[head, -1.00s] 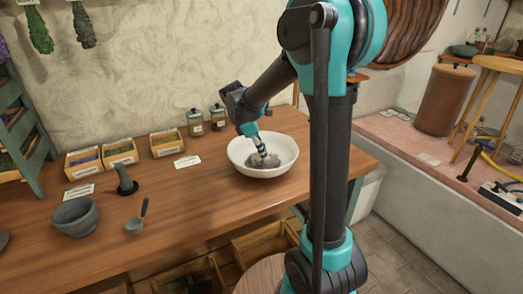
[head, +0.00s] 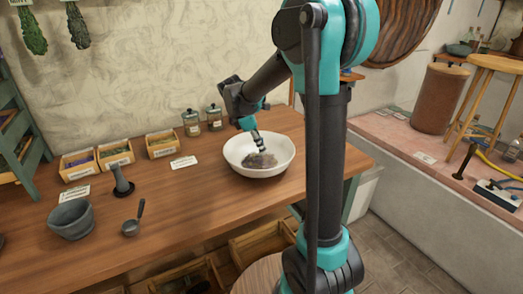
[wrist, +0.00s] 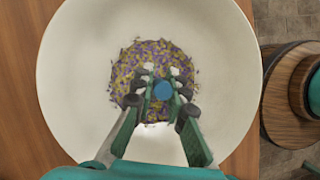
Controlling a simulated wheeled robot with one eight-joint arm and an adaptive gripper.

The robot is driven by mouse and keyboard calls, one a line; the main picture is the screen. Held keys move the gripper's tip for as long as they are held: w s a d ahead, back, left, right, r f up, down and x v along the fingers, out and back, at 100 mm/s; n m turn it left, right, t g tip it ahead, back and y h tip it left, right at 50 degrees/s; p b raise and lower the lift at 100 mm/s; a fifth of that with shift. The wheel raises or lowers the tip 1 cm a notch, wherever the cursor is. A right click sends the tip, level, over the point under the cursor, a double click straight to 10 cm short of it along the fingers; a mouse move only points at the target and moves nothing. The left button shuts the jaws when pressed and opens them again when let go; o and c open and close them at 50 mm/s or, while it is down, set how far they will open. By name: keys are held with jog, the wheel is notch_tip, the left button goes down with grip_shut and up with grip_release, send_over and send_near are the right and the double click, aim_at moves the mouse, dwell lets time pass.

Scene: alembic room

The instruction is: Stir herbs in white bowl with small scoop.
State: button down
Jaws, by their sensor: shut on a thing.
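The white bowl (head: 286,168) stands on the wooden table. A loose patch of purple and yellow-green herbs (wrist: 150,55) lies in the middle of its floor; in the head view the herbs (head: 258,161) look like a brownish heap. My gripper (head: 261,149) points down into the bowl over the herbs. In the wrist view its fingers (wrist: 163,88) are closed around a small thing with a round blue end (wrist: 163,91). The rest of that thing is hidden below the fingers, so I cannot tell its kind. A small grey scoop (head: 131,226) lies on the table at the left.
Labelled wooden boxes (head: 115,154) and two jars (head: 192,123) line the back. A card (head: 184,162) lies left of the bowl. Table between scoop and bowl is clear.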

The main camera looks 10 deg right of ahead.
jog(key=shift+r, duration=4.8)
jog(key=shift+f, duration=0.15)
